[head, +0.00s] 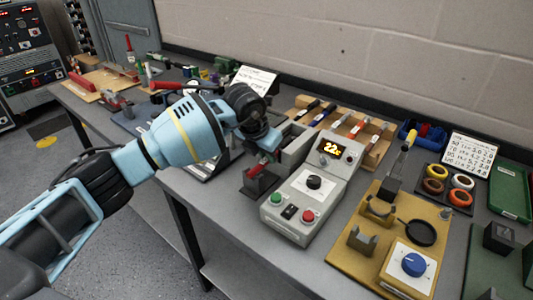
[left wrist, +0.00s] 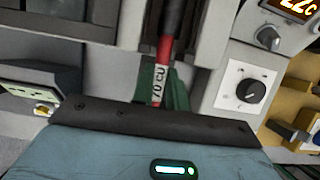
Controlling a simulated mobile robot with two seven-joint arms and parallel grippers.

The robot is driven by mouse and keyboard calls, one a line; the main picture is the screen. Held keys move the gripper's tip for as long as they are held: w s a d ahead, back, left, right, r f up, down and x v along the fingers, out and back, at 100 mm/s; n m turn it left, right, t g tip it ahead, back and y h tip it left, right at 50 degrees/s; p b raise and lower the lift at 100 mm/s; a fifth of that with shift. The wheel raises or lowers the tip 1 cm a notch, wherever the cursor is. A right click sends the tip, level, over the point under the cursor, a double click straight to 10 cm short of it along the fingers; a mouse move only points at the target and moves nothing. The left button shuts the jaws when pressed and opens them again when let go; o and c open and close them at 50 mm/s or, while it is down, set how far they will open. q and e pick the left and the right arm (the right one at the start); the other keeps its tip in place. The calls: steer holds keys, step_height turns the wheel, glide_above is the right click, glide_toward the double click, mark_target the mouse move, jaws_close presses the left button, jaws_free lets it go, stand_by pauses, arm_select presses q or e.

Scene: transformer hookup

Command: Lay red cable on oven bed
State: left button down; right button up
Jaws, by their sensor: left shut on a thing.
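My left gripper (head: 266,140) reaches down beside the control box and is shut on the red cable. In the left wrist view the red cable (left wrist: 164,48) runs up the picture from the gripper, with a white printed label near the jaws and a black section at its far end. In the head view a little red (head: 257,166) shows below the gripper, by a dark block. The oven (head: 297,146), a grey open trough, lies just right of the gripper. Its bed is partly hidden by my wrist. I cannot tell whether the cable touches it. My right gripper is not in view.
The oven's control box (head: 312,197) has a lit display, a dial and coloured buttons. A wooden rack (head: 375,151) with several tools stands behind. A tan board (head: 345,262) with fixtures and a blue knob (head: 414,264) is at right. Tape rolls (head: 461,197) lie beyond.

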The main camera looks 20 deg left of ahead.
arm_select(q)
steer(key=shift+f, duration=0.25)
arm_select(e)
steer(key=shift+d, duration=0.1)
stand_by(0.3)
arm_select(q)
steer(key=c, duration=1.3)
jaws_free()
steer(key=shift+r+p, duration=1.25)
steer(key=shift+r, duration=2.3)
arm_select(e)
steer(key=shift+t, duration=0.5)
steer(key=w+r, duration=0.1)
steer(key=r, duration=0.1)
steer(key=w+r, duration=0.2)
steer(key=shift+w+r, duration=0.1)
